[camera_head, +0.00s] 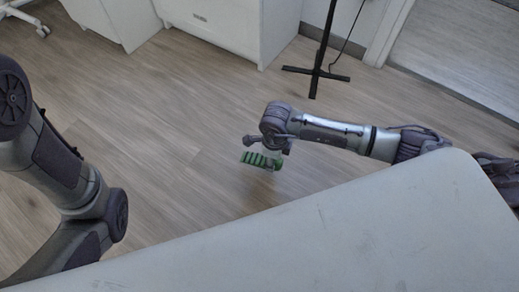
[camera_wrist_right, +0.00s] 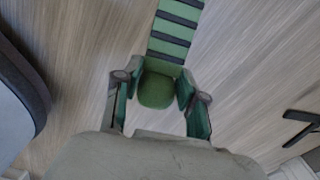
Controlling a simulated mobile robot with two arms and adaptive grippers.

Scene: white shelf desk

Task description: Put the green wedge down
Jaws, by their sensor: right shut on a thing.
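The green wedge (camera_head: 258,159) is a small green piece with dark stripes. It hangs over the wooden floor, beyond the far edge of the white desk (camera_head: 390,225). My right gripper (camera_head: 274,164) is shut on it. In the right wrist view the fingers of my right gripper (camera_wrist_right: 160,100) are on both sides of the rounded green end, and the striped part of the green wedge (camera_wrist_right: 175,32) reaches away past the fingertips. My left arm shows at the left of the head view, but its gripper is out of view.
The desk top in view is bare. White cabinets (camera_head: 225,22) stand at the back. A black stand (camera_head: 316,72) with crossed feet is on the floor behind my right arm. The wooden floor (camera_head: 170,110) between is clear.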

